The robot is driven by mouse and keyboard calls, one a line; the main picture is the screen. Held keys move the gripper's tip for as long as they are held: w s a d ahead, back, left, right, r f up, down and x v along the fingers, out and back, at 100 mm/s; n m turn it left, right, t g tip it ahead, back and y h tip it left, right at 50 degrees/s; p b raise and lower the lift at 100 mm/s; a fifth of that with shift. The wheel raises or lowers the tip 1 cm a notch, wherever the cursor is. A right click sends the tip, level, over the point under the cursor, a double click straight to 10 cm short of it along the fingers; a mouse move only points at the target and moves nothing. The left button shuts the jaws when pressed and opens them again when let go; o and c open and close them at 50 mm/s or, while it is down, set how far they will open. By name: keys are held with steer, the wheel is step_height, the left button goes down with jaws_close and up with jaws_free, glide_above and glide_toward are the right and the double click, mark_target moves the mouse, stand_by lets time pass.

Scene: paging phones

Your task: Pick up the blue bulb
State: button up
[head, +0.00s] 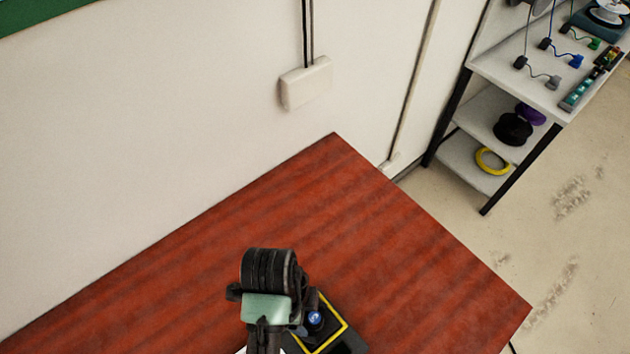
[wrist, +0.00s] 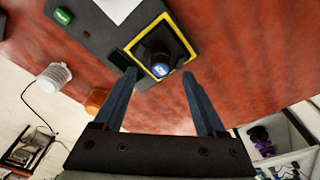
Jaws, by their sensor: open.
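The blue bulb (wrist: 160,69) sits on a black mount inside a yellow square frame on a dark panel (wrist: 110,40). It also shows as a small blue dome in the head view (head: 315,319), just right of my arm. My gripper (wrist: 159,77) is open and empty, its two dark blue fingers reaching toward the panel. The bulb appears between the fingertips in the wrist view, with space on both sides. I cannot tell how far the tips are from it in depth. In the head view my arm hides part of the panel and the fingers.
The panel lies on a red-brown wooden table (head: 350,215) whose far part is bare. A green button (wrist: 63,16) is on the panel. A white ribbed object (wrist: 52,77) and an orange thing (wrist: 96,101) are nearby. A shelf (head: 515,80) stands apart at right.

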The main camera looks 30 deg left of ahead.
mark_target(313, 318)
steer(key=f, duration=0.1)
steer(key=d+f+p, duration=0.1)
steer(key=f, duration=0.3)
steer(key=shift+w+d, duration=0.3)
steer(key=shift+w, duration=0.1)
steer(key=shift+f, duration=0.45)
jaws_close()
